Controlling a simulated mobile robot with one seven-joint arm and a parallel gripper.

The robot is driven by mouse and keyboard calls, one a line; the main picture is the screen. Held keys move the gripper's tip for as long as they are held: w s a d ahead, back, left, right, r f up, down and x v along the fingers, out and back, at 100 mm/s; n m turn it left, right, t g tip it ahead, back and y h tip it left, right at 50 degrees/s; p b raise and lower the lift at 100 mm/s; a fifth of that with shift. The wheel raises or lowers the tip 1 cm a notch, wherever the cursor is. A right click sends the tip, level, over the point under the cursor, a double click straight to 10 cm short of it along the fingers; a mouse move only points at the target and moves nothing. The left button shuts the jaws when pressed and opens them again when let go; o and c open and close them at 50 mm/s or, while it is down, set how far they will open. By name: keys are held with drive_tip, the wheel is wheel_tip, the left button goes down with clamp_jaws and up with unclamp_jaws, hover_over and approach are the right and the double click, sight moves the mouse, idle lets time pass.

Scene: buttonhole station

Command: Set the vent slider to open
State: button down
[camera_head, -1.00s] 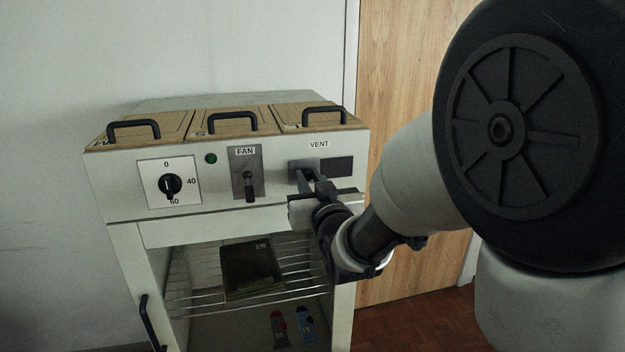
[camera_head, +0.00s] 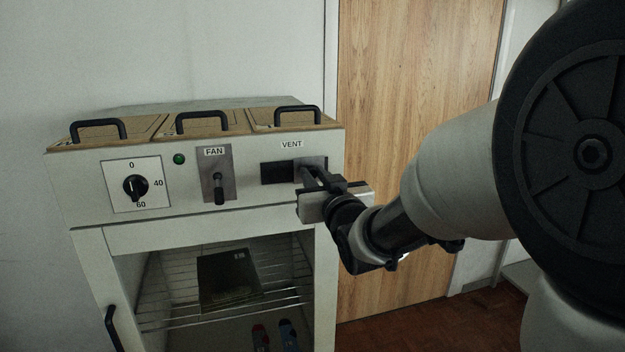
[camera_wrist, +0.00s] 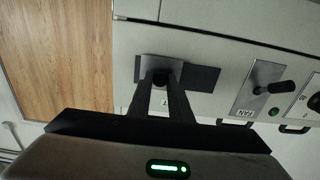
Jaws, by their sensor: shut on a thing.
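The vent slider (camera_head: 317,163) is a grey plate on the front panel, under the VENT label (camera_head: 291,144). It sits at the right end of its track, and the dark vent slot (camera_head: 276,173) shows uncovered to its left. My gripper (camera_head: 309,172) is shut on the slider's knob, which the fingers mostly hide in the head view. The wrist view looks upside down at the panel. There the slider plate (camera_wrist: 146,66) lies between the fingertips (camera_wrist: 161,82), with the dark slot (camera_wrist: 203,78) to its right.
The FAN toggle (camera_head: 217,186) and a dial (camera_head: 135,186) sit left of the vent, with a green lamp (camera_head: 179,159). Handled lids (camera_head: 205,122) top the cabinet. Below is an open compartment with a wire rack (camera_head: 285,270). A wooden door (camera_head: 400,80) stands behind at right.

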drive_tip(key=c, duration=1.6)
unclamp_jaws()
drive_tip(key=shift+w+d, duration=0.1)
drive_tip(key=shift+d, duration=0.25)
drive_tip(key=shift+c, duration=0.2)
drive_tip(key=shift+s, duration=0.4)
drive_tip(key=b+v, duration=0.8)
drive_tip(key=v, duration=0.8)
drive_tip(key=shift+s+b, duration=0.3)
drive_tip(key=shift+b, duration=0.05)
drive_tip(key=shift+d, duration=0.15)
